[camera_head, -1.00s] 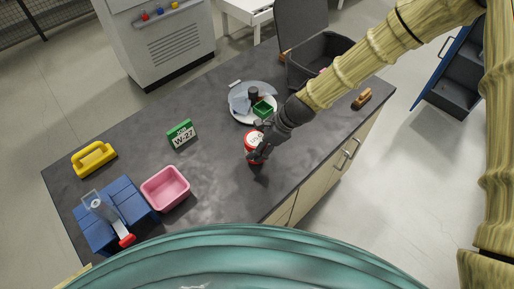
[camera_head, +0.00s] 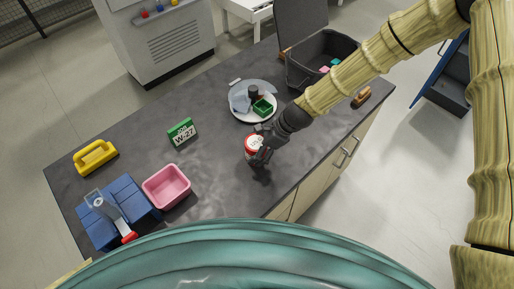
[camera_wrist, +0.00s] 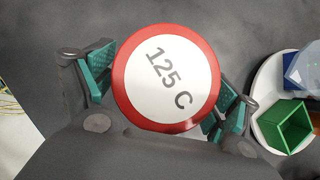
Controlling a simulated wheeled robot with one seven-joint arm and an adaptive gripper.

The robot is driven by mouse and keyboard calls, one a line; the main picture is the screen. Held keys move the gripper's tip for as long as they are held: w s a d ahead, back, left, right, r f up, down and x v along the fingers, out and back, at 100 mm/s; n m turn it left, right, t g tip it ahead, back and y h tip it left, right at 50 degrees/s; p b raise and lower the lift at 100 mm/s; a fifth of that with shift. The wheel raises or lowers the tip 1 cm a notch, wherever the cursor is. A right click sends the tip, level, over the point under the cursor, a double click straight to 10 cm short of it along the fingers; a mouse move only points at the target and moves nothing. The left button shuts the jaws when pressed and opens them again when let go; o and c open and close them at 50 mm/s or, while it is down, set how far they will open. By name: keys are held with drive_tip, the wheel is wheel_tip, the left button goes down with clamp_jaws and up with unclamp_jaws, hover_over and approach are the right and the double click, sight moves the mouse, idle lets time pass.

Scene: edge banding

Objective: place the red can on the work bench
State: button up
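The red can (camera_head: 251,145) has a white lid marked "125 C" and is at the middle of the dark work bench top (camera_head: 215,185). In the wrist view the can (camera_wrist: 166,78) sits between the green finger pads of my gripper (camera_wrist: 164,86), one pad on each side close against its rim. My gripper (camera_head: 259,152) appears shut on the can. The lid hides the can's body and base from above. I cannot tell whether the base touches the bench.
A plate (camera_head: 239,116) with a green box (camera_head: 263,108) lies just behind the can. A black bin (camera_head: 310,77), brush (camera_head: 362,97), green W-27 sign (camera_head: 182,132), pink tub (camera_head: 148,193), blue box (camera_head: 131,204) and yellow object (camera_head: 96,158) stand around. Bench left of the can is clear.

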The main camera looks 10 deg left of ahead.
drive_tip(key=b+v, duration=0.4)
drive_tip(key=v, duration=0.8)
idle(0.5)
drive_tip(key=shift+r, duration=0.15)
